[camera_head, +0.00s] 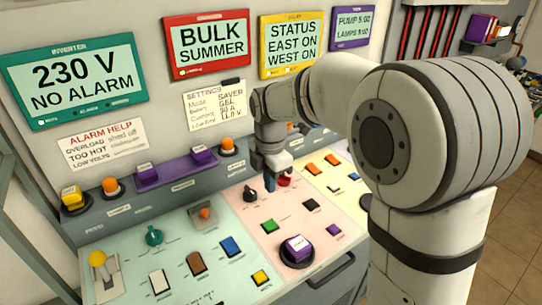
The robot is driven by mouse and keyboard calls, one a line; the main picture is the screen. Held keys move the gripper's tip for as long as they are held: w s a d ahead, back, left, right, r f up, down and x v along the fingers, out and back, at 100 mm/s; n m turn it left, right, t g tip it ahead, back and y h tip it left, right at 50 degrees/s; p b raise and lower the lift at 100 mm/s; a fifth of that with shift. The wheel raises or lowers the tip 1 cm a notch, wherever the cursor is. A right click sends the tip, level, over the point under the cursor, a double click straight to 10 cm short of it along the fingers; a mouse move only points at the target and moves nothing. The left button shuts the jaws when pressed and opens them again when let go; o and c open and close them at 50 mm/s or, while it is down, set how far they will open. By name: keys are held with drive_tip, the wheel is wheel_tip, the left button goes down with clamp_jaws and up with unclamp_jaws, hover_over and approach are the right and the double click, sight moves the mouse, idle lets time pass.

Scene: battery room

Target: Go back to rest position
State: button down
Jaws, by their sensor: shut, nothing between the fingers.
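My gripper (270,184) hangs from the end of my arm over the pink section of the control panel (180,270). It points down and looks shut, with nothing seen in it. Its tip is close to a red button (285,181) and a dark knob (250,193), and I cannot tell whether it touches the panel. My arm reaches in from the right and hides part of the panel's right side.
The panel carries a teal knob (154,236), a large purple button (297,249) and several coloured switches. Displays hang on the wall, including a teal one (75,75) and a red one (207,43). Open tiled floor (510,225) lies at the right.

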drive_tip(key=s+d+m+t, duration=0.1)
drive_tip(key=s+d+m, duration=0.7)
drive_tip(key=m, duration=0.4)
drive_tip(key=s+d+m+t, duration=0.1)
drive_tip(key=s+d+m, duration=0.7)
drive_tip(key=s+m, duration=0.3)
drive_tip(key=shift+s+r+m+t, duration=0.3)
drive_tip(key=shift+r+m, duration=0.15)
drive_tip(key=shift+m, duration=0.45)
